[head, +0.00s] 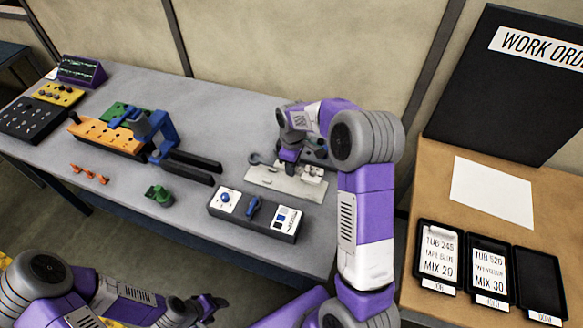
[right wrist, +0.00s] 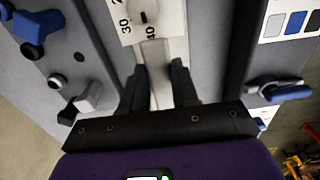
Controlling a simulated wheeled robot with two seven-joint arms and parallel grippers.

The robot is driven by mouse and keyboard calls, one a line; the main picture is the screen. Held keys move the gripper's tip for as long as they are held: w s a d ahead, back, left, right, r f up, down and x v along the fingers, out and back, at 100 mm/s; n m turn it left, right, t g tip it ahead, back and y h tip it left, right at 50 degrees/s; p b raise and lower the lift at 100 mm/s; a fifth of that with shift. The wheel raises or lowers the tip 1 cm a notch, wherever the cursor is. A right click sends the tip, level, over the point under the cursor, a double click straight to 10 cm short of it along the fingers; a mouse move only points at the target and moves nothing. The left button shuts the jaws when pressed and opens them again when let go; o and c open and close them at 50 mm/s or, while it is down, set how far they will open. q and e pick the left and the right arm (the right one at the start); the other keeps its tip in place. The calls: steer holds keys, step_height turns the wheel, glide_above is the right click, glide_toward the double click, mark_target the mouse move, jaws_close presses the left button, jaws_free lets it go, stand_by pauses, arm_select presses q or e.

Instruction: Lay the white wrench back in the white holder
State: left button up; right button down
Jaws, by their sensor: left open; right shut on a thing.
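The white holder (head: 290,187) is a flat pale plate with small raised blocks, on the grey table in the head view. My right gripper (head: 289,166) is low over the holder, its arm covering part of it. In the right wrist view my right gripper (right wrist: 157,88) is shut on a pale, narrow bar (right wrist: 154,68), which I take for the white wrench. Most of the wrench is hidden in the head view, and I cannot tell whether it touches the holder. My left gripper (head: 212,307) is open and empty, low at the front, away from the holder.
A dark box (head: 254,216) with a blue knob and colour swatches stands just in front of the holder. A blue clamp with black bars (head: 190,165) and an orange block (head: 103,136) are to the left. A green part (head: 158,195) lies near the front edge.

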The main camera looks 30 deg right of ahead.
mark_target(293, 183)
steer(key=shift+s+f, duration=0.1)
steer(key=shift+f+b, duration=0.3)
step_height(293, 183, down, 4)
steer(key=b, duration=0.3)
steer(key=shift+f, duration=0.25)
steer(key=shift+f+b, duration=0.5)
steer(key=shift+f, duration=0.15)
